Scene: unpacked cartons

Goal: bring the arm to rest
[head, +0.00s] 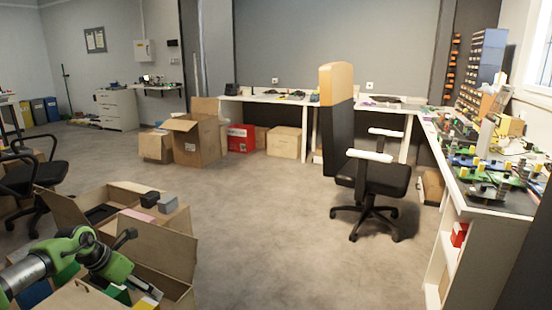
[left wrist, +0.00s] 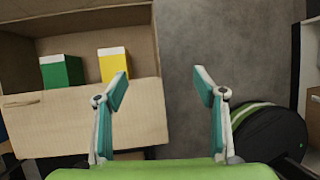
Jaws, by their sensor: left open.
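My left arm reaches in from the lower left of the head view, and its gripper (head: 125,239) is over the open cartons. In the left wrist view the gripper (left wrist: 161,88) has its two teal fingers wide apart with nothing between them. A cardboard carton (left wrist: 88,118) lies left of and beyond the fingers. A green box (left wrist: 62,72) and a yellow box (left wrist: 114,66), both with white tops, stand inside it. My right gripper is not in view.
An open carton (head: 172,248) at lower left of the head view holds or bears small boxes. A black office chair (head: 375,180) stands at centre right. A cluttered workbench (head: 470,195) runs along the right. The middle floor (head: 265,220) is clear.

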